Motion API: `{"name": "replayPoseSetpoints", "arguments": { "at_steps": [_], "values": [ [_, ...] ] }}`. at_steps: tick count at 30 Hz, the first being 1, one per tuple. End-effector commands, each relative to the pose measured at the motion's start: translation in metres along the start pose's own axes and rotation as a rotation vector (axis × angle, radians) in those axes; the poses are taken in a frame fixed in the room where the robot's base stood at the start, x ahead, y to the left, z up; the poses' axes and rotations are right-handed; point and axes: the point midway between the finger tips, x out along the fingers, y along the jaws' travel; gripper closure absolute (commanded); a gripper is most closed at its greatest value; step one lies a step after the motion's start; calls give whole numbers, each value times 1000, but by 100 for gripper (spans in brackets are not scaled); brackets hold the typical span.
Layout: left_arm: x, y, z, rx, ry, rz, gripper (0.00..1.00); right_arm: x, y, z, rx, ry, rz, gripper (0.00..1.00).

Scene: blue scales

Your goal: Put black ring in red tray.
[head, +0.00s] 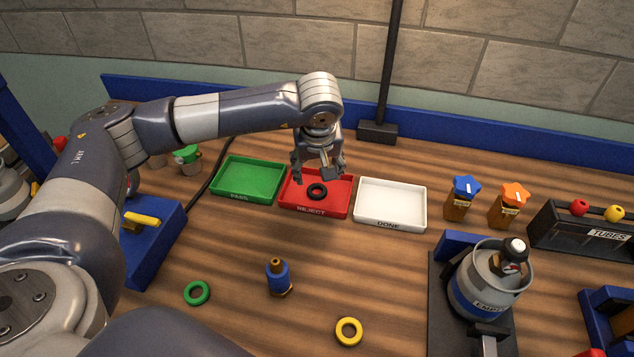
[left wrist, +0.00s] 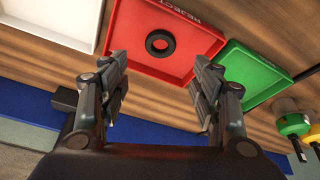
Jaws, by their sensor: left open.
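The black ring (head: 316,191) lies flat inside the red tray (head: 330,209), which is marked REJECT. In the left wrist view the ring (left wrist: 160,43) lies on the floor of the red tray (left wrist: 125,52), clear of its walls. My left gripper (head: 319,178) is above the back part of the red tray. Its two fingers (left wrist: 158,88) are spread apart with nothing between them, and the ring is apart from them. My right gripper is not seen in either view.
A green PASS tray (head: 248,198) and a white DONE tray (head: 390,224) flank the red one. A green ring (head: 197,292), a blue fitting (head: 278,277) and a yellow ring (head: 348,331) lie in front. An EMPTY-marked cylinder (head: 484,296) stands right.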

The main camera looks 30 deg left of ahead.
Motion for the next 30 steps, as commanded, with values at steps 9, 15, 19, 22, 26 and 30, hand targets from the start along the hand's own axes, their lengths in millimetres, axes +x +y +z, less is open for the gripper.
{"name": "replayPoseSetpoints", "arguments": {
  "at_steps": [9, 15, 19, 22, 26, 30],
  "values": [
    [-29, 0, 0, -1, 0, -1, 41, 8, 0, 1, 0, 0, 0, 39],
    [-30, 0, 0, -1, 0, -1, 41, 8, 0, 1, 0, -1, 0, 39],
    [-29, 0, 0, -1, 0, -1, 41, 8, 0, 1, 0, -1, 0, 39],
    [-29, 0, 0, -1, 0, -1, 41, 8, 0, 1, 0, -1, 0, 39],
    [-29, 0, 0, -1, 0, -1, 41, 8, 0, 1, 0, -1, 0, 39],
    [-29, 0, 0, -1, 0, -1, 41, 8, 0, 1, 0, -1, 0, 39]
  ]
}}
